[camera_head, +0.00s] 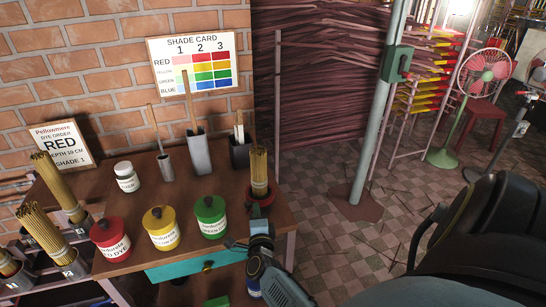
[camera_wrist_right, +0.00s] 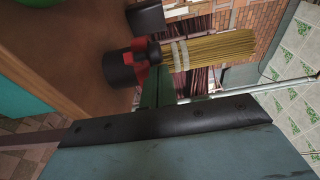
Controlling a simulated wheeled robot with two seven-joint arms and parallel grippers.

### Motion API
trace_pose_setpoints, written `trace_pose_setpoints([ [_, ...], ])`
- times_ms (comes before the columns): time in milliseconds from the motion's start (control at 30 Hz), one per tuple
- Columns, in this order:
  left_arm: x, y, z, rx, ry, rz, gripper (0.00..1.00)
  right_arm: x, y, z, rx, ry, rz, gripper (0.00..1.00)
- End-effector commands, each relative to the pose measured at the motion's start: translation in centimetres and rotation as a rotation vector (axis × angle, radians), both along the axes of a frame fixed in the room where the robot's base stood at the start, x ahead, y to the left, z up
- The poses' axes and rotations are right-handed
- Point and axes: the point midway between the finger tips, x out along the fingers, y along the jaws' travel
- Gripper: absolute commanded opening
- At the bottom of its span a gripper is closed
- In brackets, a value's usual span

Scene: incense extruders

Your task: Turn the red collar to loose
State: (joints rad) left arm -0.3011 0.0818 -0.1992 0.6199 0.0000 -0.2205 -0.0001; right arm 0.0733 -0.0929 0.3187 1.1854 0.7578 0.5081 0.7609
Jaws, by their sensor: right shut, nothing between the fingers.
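The red collar (camera_head: 262,197) sits around the foot of an upright bundle of yellow sticks (camera_head: 259,170) near the table's right edge. In the right wrist view the red collar (camera_wrist_right: 141,68) shows between a black cup (camera_wrist_right: 121,70) and the stick bundle (camera_wrist_right: 215,50), which has pale bands. My right gripper (camera_head: 262,232) is just in front of the collar in the head view. In the wrist view its shut, empty fingers (camera_wrist_right: 167,85) lie close beside the collar; whether they touch it I cannot tell. My left gripper is not in view.
Red (camera_head: 110,239), yellow (camera_head: 160,228) and green (camera_head: 210,217) dye jars stand left of the gripper on the brown table (camera_head: 180,185). Grey holders (camera_head: 199,153) stand behind. A dye order card (camera_head: 62,145) reads RED. A grey post (camera_head: 378,120) stands to the right.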

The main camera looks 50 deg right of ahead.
Motion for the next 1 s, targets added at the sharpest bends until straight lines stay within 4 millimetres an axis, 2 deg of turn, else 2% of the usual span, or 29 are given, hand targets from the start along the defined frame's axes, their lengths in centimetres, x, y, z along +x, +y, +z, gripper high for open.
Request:
trace_pose_setpoints([
  [700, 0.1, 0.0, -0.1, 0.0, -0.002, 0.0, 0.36, 0.5, 0.5, 0.1, 0.001, -0.001, 0.007, 0.0],
  [867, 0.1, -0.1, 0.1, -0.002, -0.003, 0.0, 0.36, -0.1, -0.1, 0.1, -0.001, 0.001, 0.009, 0.0],
  [1000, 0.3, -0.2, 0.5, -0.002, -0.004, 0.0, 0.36, -1.5, -1.3, 0.1, -0.002, 0.002, 0.015, 0.0],
])
